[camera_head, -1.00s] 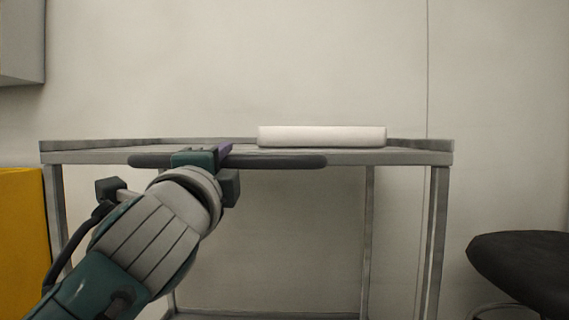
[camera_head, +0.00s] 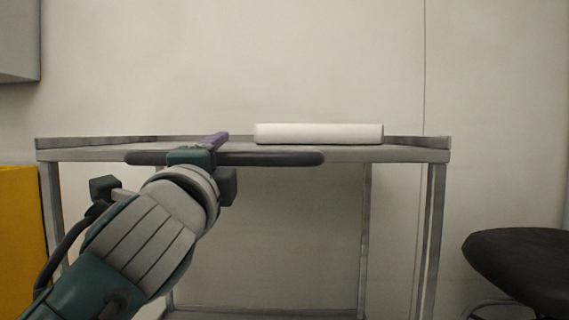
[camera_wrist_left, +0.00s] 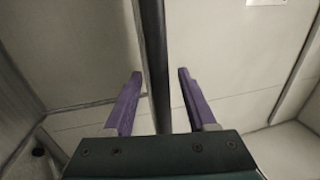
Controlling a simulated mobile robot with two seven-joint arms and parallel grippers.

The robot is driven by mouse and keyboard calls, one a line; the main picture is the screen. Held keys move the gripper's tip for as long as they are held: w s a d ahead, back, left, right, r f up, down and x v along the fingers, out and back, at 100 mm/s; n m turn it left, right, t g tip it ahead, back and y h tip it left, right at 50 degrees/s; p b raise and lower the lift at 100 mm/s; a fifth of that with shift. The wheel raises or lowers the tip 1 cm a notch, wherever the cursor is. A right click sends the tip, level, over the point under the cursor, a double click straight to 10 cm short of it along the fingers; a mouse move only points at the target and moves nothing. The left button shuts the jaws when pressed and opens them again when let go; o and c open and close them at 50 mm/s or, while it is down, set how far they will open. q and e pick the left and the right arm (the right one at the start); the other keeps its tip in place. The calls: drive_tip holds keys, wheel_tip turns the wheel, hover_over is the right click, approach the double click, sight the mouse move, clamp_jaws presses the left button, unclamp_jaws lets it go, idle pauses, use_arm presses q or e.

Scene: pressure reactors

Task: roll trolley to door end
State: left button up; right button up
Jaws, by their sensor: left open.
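The grey metal trolley (camera_head: 400,156) stands in front of me, with a dark push handle (camera_head: 270,159) along its near edge. My left gripper (camera_head: 216,140) is at the left half of the handle. In the left wrist view the gripper (camera_wrist_left: 158,95) is open, with its two purple fingers on either side of the dark handle bar (camera_wrist_left: 155,60); a gap shows on each side. A white roll (camera_head: 319,133) lies on the trolley top. My right gripper is not in view.
A dark stool seat (camera_head: 522,268) stands at the right, close to the trolley's right leg. A yellow cabinet (camera_head: 22,240) is at the left edge. A grey box (camera_head: 18,40) hangs on the wall at upper left. A pale wall is behind the trolley.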

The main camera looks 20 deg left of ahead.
use_arm(q)
drive_tip(key=v, duration=0.9)
drive_tip(key=shift+s+p, duration=0.3)
drive_tip(key=shift+p, duration=0.05)
drive_tip(key=shift+d, duration=0.1)
